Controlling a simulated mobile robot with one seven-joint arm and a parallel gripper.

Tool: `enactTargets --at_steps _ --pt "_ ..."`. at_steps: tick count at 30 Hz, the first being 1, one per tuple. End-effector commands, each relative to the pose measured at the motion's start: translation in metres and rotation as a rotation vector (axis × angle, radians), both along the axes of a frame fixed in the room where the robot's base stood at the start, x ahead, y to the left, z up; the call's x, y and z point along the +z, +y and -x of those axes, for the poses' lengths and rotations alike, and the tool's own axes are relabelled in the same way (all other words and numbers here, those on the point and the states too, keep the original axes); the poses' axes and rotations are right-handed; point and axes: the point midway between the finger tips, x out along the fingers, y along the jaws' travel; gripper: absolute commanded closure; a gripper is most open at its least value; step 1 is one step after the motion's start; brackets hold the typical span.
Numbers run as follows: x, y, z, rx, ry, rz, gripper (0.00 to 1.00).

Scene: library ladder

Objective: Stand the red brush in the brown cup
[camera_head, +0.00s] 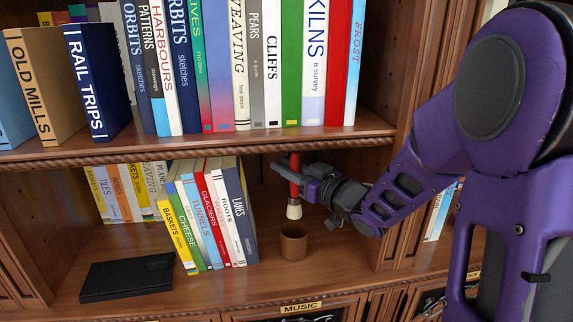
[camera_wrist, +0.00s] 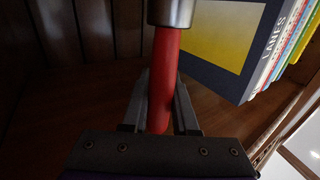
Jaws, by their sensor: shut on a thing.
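My gripper (camera_head: 297,178) is shut on the red brush (camera_head: 294,162) and holds it upright above the lower shelf. The brush's pale end (camera_head: 294,209) points down, just above the mouth of the brown cup (camera_head: 294,243), apart from it as far as the picture shows. The cup stands upright on the lower shelf, right of the row of books. In the wrist view the red handle (camera_wrist: 163,75) lies between my two fingers (camera_wrist: 160,105), with a metal-coloured part (camera_wrist: 170,12) at the top edge. The cup is not seen in the wrist view.
The upper shelf board (camera_head: 190,146) is just above my gripper. A dark flat case (camera_head: 127,277) lies at left. Shelf right of the cup is free up to the upright.

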Motion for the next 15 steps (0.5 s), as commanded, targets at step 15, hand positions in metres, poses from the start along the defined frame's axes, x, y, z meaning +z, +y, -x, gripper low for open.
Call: enactTargets --at_steps 15 --pt "-0.046 0.000 0.000 -0.001 0.001 0.000 1.00"
